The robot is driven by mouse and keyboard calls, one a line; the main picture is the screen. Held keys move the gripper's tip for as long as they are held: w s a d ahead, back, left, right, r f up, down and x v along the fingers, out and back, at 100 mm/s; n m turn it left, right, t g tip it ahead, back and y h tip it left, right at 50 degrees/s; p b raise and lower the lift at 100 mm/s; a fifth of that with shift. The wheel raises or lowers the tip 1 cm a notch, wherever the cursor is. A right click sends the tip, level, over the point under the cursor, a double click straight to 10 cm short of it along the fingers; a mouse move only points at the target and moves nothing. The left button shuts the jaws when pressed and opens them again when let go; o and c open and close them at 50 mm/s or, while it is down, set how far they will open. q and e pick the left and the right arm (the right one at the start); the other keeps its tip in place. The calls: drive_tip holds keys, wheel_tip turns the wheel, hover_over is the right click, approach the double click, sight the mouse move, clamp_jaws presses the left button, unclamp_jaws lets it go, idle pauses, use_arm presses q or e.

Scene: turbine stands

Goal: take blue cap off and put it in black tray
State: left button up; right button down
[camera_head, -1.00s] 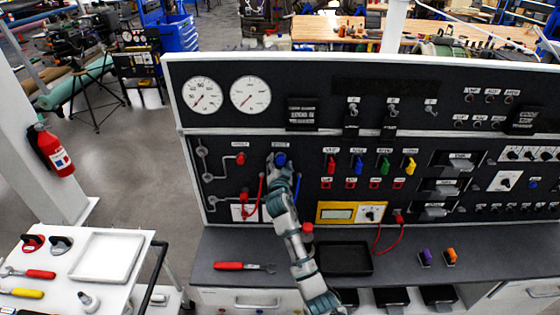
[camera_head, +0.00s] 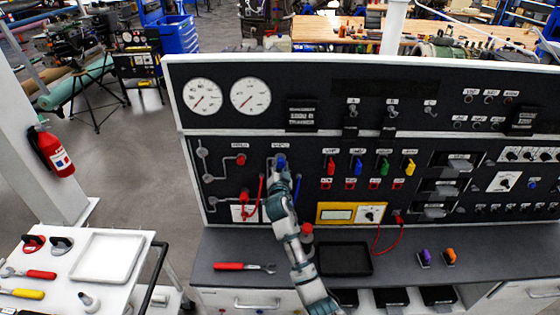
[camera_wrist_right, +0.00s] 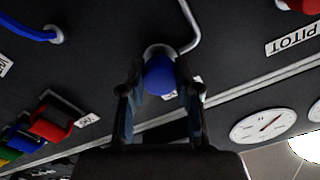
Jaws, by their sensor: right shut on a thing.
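The blue cap (camera_head: 281,161) is at the upper middle of the left panel section, in front of a grey pipe fitting. It also shows in the right wrist view (camera_wrist_right: 159,76), with a pale fitting ring right behind it. My right gripper (camera_head: 281,174) has its fingers on both sides of the cap and is shut on it. I cannot tell whether the cap still touches the fitting. The black tray (camera_head: 344,259) lies empty on the dark bench, below and right of the gripper. My left gripper is not in view.
A red-handled wrench (camera_head: 243,266) lies on the bench left of my arm. A red knob (camera_head: 307,232) is close to my forearm. A red cable (camera_head: 388,238) hangs near the tray's right side. Purple and orange connectors (camera_head: 437,257) stand further right.

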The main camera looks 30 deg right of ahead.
drive_tip(key=shift+a, duration=0.1)
drive_tip(key=shift+v, duration=0.85)
